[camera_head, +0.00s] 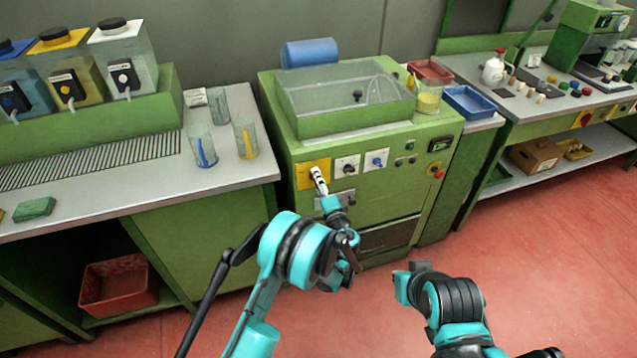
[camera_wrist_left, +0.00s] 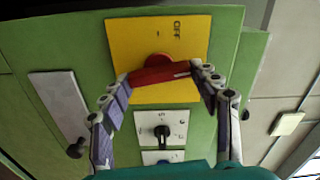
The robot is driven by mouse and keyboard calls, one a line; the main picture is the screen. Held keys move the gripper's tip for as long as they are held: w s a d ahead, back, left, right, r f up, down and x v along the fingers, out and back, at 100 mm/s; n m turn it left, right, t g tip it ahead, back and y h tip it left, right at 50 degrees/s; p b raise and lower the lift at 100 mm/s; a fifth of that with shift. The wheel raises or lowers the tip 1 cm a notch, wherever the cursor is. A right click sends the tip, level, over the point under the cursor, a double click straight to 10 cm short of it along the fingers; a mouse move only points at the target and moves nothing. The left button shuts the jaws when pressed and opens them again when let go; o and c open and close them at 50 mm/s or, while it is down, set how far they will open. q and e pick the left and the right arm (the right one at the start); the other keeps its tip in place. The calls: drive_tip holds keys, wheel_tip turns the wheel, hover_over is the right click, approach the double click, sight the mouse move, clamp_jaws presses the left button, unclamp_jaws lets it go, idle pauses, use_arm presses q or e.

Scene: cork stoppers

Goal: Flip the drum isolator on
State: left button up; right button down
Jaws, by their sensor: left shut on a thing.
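The drum isolator is a yellow plate (camera_head: 304,176) at the left of the green machine's front panel, partly hidden by my left gripper (camera_head: 318,178). The left wrist view shows the plate (camera_wrist_left: 190,50) close up, with a red handle (camera_wrist_left: 160,72) on a round red hub and the printed word OFF above it. The handle lies nearly level across that picture. My left gripper (camera_wrist_left: 164,76) is shut on the handle, one finger at each end.
Beside the isolator are a white plate with a black knob (camera_head: 347,167) and one with a blue knob (camera_head: 376,160). A red button (camera_head: 437,173) sits at the panel's right. Above is a clear-walled tank (camera_head: 345,105). Glass beakers (camera_head: 203,147) stand on the left counter.

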use_arm(q)
drive_tip(key=shift+f+m, duration=0.1)
drive_tip(key=shift+m, duration=0.9)
drive_tip(key=o, duration=1.2)
drive_tip(key=shift+c, duration=0.2)
drive_tip(key=v, duration=0.7)
drive_tip(key=shift+s, duration=0.25)
drive_tip(key=shift+d, duration=0.1)
